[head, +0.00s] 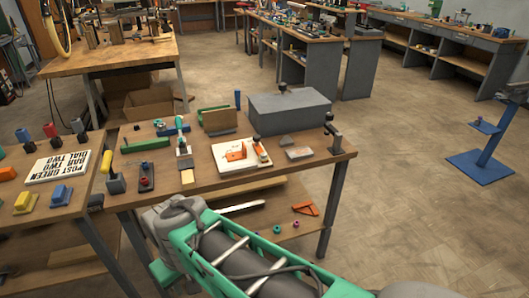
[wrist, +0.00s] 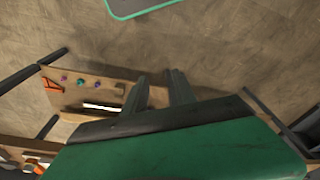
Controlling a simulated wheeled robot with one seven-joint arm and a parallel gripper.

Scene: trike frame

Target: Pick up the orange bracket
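An orange triangular bracket (head: 305,209) lies on the lower shelf of the middle workbench, near its right end. It also shows in the wrist view (wrist: 50,85), at the far left of the shelf. A second orange piece (head: 236,152) sits on a white board on the bench top; whether it is also a bracket is hard to tell. My gripper (wrist: 160,84) shows two grey fingers, apart with nothing seen between them. In the wrist view it is to the right of the shelf bracket and not touching it. In the head view my gripper cannot be made out.
Small purple, teal and pink rings (head: 277,229) lie near the bracket on the shelf (head: 262,222). The bench top (head: 212,182) overhangs it, and a front leg (head: 333,211) stands at the right. A grey box (head: 289,112) is on top.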

